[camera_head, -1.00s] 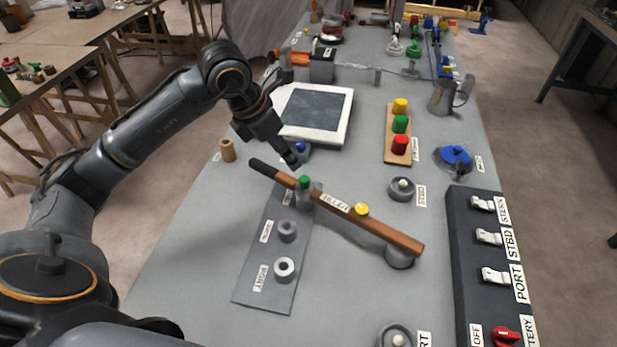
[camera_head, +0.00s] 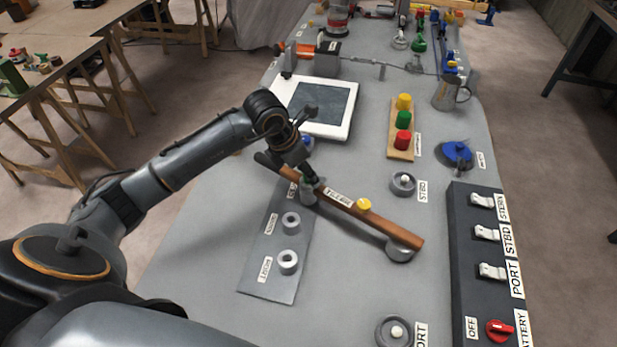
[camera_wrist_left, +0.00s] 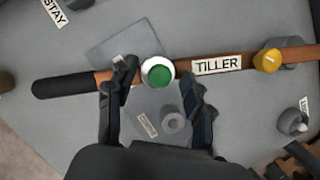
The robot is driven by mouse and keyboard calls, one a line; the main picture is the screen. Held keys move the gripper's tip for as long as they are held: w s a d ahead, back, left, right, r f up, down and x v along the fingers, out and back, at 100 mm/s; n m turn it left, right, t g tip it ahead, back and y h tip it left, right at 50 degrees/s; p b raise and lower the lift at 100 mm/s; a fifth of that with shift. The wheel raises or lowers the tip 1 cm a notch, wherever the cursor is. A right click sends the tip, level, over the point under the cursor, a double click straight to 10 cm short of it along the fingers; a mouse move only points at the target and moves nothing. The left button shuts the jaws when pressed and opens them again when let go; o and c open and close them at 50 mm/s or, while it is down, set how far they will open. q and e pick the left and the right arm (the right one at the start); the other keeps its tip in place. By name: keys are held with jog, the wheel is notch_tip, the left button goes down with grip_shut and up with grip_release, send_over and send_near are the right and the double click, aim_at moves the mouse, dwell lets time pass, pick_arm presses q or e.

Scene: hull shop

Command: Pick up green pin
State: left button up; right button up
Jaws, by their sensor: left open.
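The green pin (camera_wrist_left: 159,75) shows in the left wrist view as a round green top inside a white ring, at the tiller. In the head view my gripper mostly hides it. The tiller (camera_head: 376,221) is a long wooden bar with a dark grip end, a label and a yellow pin (camera_head: 364,204); the yellow pin also shows in the wrist view (camera_wrist_left: 268,60). My left gripper (camera_wrist_left: 157,80) is open, with one finger on either side of the green pin; it comes down over it in the head view (camera_head: 309,177). I cannot tell whether the fingers touch it. My right gripper is not in view.
A grey plate (camera_head: 266,285) with two grey rings lies in front of the tiller. A dark switch panel (camera_head: 468,290) stands at the right. A wooden block (camera_head: 400,154) with coloured cylinders and a framed screen (camera_head: 345,130) are behind.

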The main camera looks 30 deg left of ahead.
pick_arm(q)
grip_shut()
notch_tip(320, 180, up, 10)
jog(key=b, duration=0.1)
jog(key=shift+b, duration=0.4)
